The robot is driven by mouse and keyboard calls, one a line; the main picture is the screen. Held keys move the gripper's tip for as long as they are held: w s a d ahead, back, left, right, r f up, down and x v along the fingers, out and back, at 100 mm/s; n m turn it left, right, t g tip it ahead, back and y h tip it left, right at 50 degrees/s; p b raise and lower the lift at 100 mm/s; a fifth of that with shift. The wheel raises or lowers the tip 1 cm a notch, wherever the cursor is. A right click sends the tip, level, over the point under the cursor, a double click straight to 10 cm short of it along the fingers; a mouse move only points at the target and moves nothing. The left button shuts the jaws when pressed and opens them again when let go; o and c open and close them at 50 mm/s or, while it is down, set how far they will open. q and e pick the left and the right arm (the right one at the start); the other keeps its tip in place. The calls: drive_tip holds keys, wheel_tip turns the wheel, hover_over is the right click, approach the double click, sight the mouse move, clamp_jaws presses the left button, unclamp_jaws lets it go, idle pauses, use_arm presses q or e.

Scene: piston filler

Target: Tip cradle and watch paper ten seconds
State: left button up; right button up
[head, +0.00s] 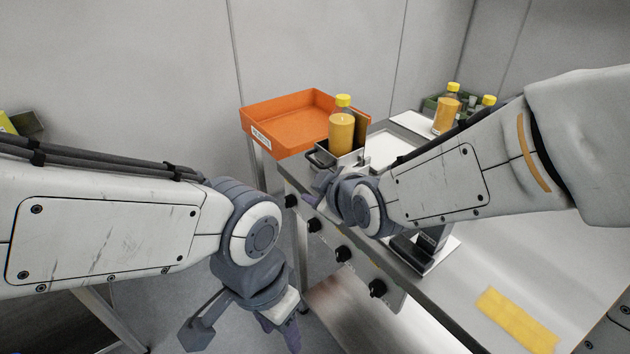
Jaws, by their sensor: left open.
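A bottle (341,130) with a yellow cap and orange contents stands upright in a small metal cradle (352,158) on the steel bench. The cradle has a dark handle on its left side. A white sheet (390,152), perhaps the paper, lies just right of the cradle and is partly hidden by my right arm. My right gripper (318,192) is just in front of the cradle, mostly hidden by its own wrist; I cannot tell whether it touches the handle. My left gripper (243,335) is low at the bottom, open and empty, away from the bench.
An orange tray (295,128) stands behind the cradle. More bottles (447,112) stand at the back right near a green crate (432,103). Black knobs (342,254) line the bench front.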

sight(317, 166)
use_arm(q)
wheel_tip(317, 166, down, 8)
drive_tip(key=b, duration=0.5)
use_arm(e)
drive_tip(key=w+f+t+p, duration=0.1)
drive_tip(key=w+p, duration=0.1)
drive_tip(key=w+d+f+n+t+p, duration=0.1)
drive_tip(key=w+t+p, duration=0.1)
drive_tip(key=w+p, duration=0.1)
drive_tip(key=w+d+f+n+t+p, duration=0.1)
drive_tip(key=w+p, duration=0.2)
drive_tip(key=shift+w+d, duration=0.1)
drive_tip(key=x, duration=0.8)
drive_tip(key=shift+d+f, duration=0.15)
use_arm(q)
wheel_tip(317, 166, up, 8)
drive_tip(key=shift+r, duration=0.2)
use_arm(e)
clamp_jaws()
drive_tip(key=shift+f, duration=0.1)
